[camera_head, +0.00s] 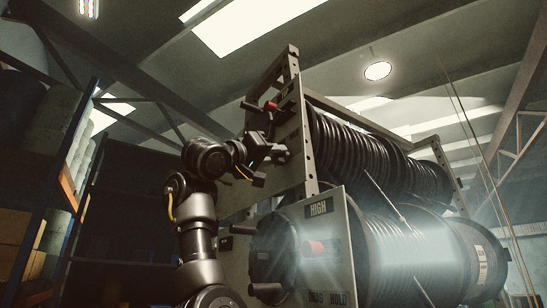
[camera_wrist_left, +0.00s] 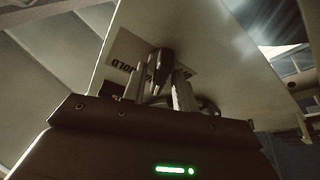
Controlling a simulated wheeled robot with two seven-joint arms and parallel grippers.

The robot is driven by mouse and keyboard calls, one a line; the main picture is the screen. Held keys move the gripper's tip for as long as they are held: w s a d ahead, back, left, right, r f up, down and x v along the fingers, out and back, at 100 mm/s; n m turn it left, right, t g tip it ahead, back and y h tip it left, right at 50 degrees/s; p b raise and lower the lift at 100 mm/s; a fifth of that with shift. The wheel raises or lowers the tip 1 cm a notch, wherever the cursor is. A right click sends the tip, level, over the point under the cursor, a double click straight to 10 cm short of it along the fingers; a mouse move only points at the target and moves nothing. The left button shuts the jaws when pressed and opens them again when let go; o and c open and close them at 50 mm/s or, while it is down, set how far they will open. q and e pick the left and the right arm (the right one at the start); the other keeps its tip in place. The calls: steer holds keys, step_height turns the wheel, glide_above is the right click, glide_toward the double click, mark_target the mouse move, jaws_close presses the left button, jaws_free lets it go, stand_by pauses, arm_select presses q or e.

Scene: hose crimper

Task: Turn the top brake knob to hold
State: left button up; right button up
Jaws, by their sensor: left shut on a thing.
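The top brake knob (camera_wrist_left: 160,66) is a dark, elongated handle in front of a pale panel in the left wrist view. My left gripper (camera_wrist_left: 158,92) is shut on it, with a finger on each side. A label (camera_wrist_left: 128,70) beside the knob shows upside down and reads HOLD in part; the knob and fingers hide the rest. In the head view my left gripper (camera_head: 272,152) is at the upper panel of the reel rack, where the knob itself is hard to make out. My right gripper is in neither view.
A red-tipped handle (camera_head: 271,106) sits above my gripper on the upper panel. The lower panel (camera_head: 340,235) has a HIGH label, a red knob (camera_head: 315,247) and a DRAG HOLD label. Large hose reels (camera_head: 365,155) fill the rack. Shelving (camera_head: 67,185) stands at the left.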

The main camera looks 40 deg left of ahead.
arm_select(q)
steer(key=m+h+b, duration=0.1)
steer(key=m+h, duration=0.1)
steer(key=m, duration=0.1)
steer(key=shift+a+f+m, duration=0.1)
steer(key=shift+a+m, duration=0.05)
steer(key=shift+m, duration=0.25)
steer(key=m+h, duration=0.2)
steer(key=m, duration=0.2)
steer(key=shift+g+p, duration=0.3)
steer(key=shift+w+a+r+m+g+h+p, duration=0.1)
steer(key=shift+m+g+h+p, duration=0.6)
steer(key=shift+m, duration=1.2)
steer(key=shift+a+r+m+g+h+p, duration=0.1)
steer(key=shift+m+g+h+p, duration=0.3)
steer(key=shift+m+h+p, duration=1.05)
steer(key=shift+m+y+b, duration=0.25)
steer(key=shift+m+b, duration=0.1)
steer(key=shift+m, duration=0.3)
steer(key=shift+d+f, duration=0.1)
steer(key=o, duration=0.6)
